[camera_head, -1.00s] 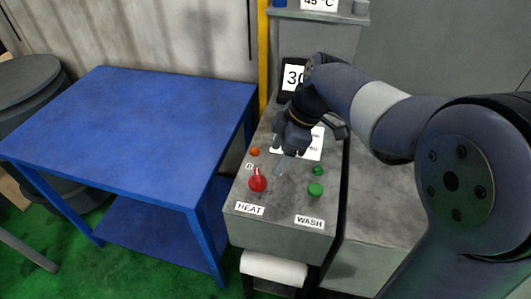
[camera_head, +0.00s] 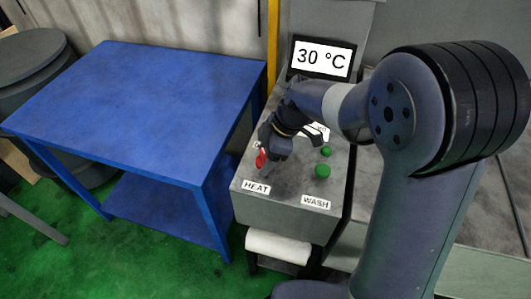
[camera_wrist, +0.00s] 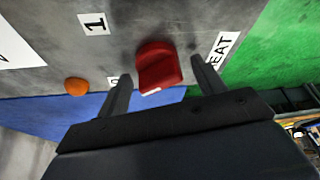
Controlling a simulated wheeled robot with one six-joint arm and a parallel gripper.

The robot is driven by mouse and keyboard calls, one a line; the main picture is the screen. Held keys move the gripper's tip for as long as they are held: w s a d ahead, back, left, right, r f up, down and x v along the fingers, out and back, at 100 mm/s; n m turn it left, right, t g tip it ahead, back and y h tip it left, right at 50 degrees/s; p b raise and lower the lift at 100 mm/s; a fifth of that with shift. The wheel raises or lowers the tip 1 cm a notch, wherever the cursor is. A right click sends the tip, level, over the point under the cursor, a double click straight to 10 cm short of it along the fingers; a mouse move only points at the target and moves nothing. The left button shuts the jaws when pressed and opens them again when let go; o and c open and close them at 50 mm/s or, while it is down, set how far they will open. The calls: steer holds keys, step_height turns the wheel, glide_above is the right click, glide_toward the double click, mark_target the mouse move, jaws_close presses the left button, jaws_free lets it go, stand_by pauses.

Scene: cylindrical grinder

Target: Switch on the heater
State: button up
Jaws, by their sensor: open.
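The red HEAT knob (camera_head: 261,158) is on the left part of the grey control panel (camera_head: 285,215), above the HEAT label (camera_head: 256,187). In the wrist view the red knob (camera_wrist: 158,68) lies between the two fingers of my gripper (camera_wrist: 162,80), with a gap on each side. My gripper (camera_head: 270,150) is open and partly covers the knob in the head view. A "1" label (camera_wrist: 94,23) and an orange lamp (camera_wrist: 76,86) are near the knob; a "0" label (camera_wrist: 113,81) is partly hidden by a finger. The lit display (camera_head: 322,58) reads 30 °C.
A blue table (camera_head: 130,110) stands left of the panel. A white roll (camera_head: 278,246) is below the panel front. Green floor is open at the lower left.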

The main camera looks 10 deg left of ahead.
steer(key=shift+c, duration=0.5)
steer(key=c, duration=0.8)
steer(key=shift+c, duration=0.2)
stand_by(0.5)
steer(key=o, duration=0.9)
steer(key=shift+o, duration=0.2)
steer(key=shift+r, duration=0.1)
steer(key=v, duration=1)
steer(key=shift+d+r+b, duration=0.25)
steer(key=shift+b, duration=0.05)
steer(key=shift+w, duration=0.1)
